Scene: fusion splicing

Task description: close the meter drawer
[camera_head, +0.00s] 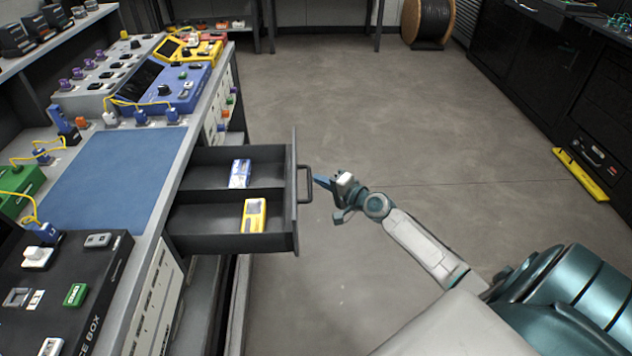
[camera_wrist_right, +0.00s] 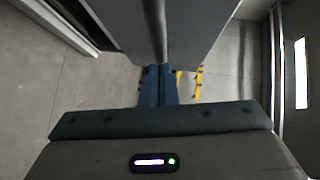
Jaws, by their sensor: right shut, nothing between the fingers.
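The meter drawer (camera_head: 270,244) is pulled out from under the workbench in the head view. It is dark grey with a divider. A blue-and-white meter (camera_head: 240,173) lies in its far compartment and a yellow meter (camera_head: 254,215) in its near one. The drawer's bar handle (camera_head: 304,184) is on the front panel, facing right. My right gripper (camera_head: 325,196) is shut and empty, just right of the handle; whether it touches is unclear. In the right wrist view the shut fingers (camera_wrist_right: 158,85) are close to the drawer front (camera_wrist_right: 195,30). My left gripper is not in view.
The workbench with a blue mat (camera_head: 112,180) runs along the left, carrying instruments and yellow cables. A black splice box (camera_head: 75,290) sits at its near end. Open floor (camera_head: 420,120) lies right of the drawer. Dark cabinets (camera_head: 530,60) line the right side.

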